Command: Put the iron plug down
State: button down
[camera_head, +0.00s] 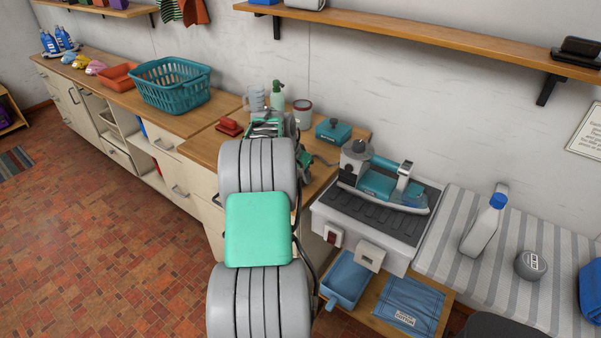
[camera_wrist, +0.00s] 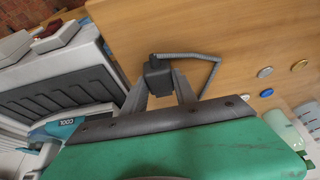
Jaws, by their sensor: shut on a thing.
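The iron plug (camera_wrist: 158,74) is a dark block with a grey cord, held between the two grey fingers of my gripper (camera_wrist: 160,88) in the wrist view. It is over the wooden counter (camera_wrist: 215,30); I cannot tell whether it touches the wood. The cord loops to the right of the plug. In the head view my arm hides most of the gripper and the plug. The iron (camera_head: 385,185) is teal and grey and sits on a grey station with a dark ribbed top (camera_head: 375,213), right of my arm. Part of the iron (camera_wrist: 58,128) shows at the wrist view's lower left.
On the counter stand a teal box (camera_head: 333,130), a jar (camera_head: 303,113), a green bottle (camera_head: 278,97) and a red brush (camera_head: 229,127). Small round discs (camera_wrist: 265,72) lie right of the plug. A striped board (camera_head: 490,255) holds a white bottle (camera_head: 485,225). Bare wood surrounds the plug.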

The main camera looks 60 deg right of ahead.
jog(key=shift+f+b, duration=0.3)
jog(key=shift+f, duration=0.1)
jog(key=c, duration=1)
grip_release()
jog(key=shift+o, duration=0.2)
jog(key=shift+r, duration=0.5)
jog(key=s+b+v, duration=0.1)
jog(key=v, duration=1)
jog(key=w+a+r+n+t, duration=0.1)
jog(key=w+a+n, duration=0.2)
jog(key=w+a, duration=0.35)
jog(key=w+a+r+n+t+y, duration=0.1)
jog(key=w+a+n, duration=0.2)
jog(key=a, duration=0.7)
jog(key=w+a+r+n+t, duration=0.1)
jog(key=w+a+n, duration=0.25)
jog(key=a, duration=0.55)
jog(key=s+a+f+n+y, duration=0.1)
jog(key=s+a+n, duration=0.1)
jog(key=a, duration=0.7)
jog(key=s+a+f+n+y, duration=0.1)
jog(key=s+a+f+n, duration=0.1)
jog(key=a+n, duration=0.3)
jog(key=s+a+f+n+t+y, duration=0.1)
jog(key=s+a+n, duration=0.1)
jog(key=a, duration=1.1)
jog(key=shift+s+f+n, duration=0.35)
jog(key=shift+n, duration=0.5)
